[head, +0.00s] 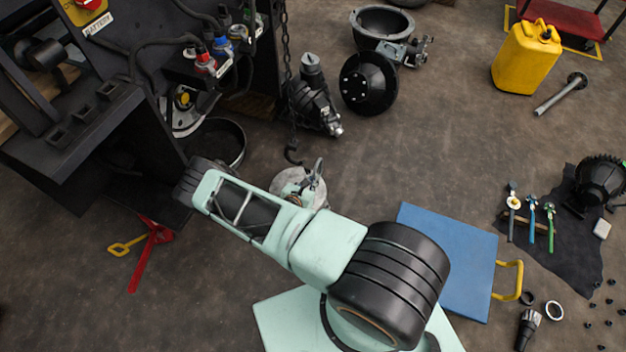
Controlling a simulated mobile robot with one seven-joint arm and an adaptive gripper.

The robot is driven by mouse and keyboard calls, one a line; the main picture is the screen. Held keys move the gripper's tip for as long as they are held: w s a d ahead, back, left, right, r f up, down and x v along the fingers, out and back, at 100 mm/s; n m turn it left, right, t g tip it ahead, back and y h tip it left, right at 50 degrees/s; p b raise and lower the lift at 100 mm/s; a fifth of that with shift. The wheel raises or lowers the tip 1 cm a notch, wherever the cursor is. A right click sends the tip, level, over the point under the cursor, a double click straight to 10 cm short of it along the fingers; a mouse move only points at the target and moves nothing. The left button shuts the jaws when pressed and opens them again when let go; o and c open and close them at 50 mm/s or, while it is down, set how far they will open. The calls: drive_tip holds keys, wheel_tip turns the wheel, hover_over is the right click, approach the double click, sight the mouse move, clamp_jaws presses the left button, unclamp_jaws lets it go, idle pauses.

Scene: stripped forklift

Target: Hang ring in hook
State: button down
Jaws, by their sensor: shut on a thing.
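A dark chain (286,62) hangs down at the upper middle of the head view. The hook (292,156) is at its lower end, curved and empty as far as I can see. My gripper (316,180) is small and partly hidden behind my own pale green arm. It is shut on the ring, just below and right of the hook in the picture. The ring's outline cannot be made out clearly. A round light-grey piece (285,183) shows beside the gripper, partly covered by the arm. The ring and hook look apart, but their depth is hard to judge.
The stripped forklift (95,120) stands at the left. Dark machine parts (369,83) lie on the floor behind the chain. A yellow canister (526,58) stands at the upper right. A blue board (446,258) and tools on a dark mat (563,255) lie at the right.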

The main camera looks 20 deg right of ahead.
drive_tip(key=shift+w, duration=0.1)
drive_tip(key=w+a+b, duration=0.5)
drive_tip(key=shift+w+a+b, duration=0.2)
drive_tip(key=shift+a+b, duration=0.05)
drive_tip(key=shift+b, duration=0.05)
idle(0.6)
drive_tip(key=shift+f, duration=0.1)
drive_tip(key=shift+f, duration=0.1)
drive_tip(key=shift+w+a+f+b, duration=0.2)
drive_tip(key=shift+f+b, duration=0.25)
drive_tip(key=shift+b, duration=0.2)
drive_tip(key=shift+w+a+f+b, duration=0.1)
drive_tip(key=shift+w+f+b, duration=0.1)
drive_tip(key=shift+f+b, duration=0.35)
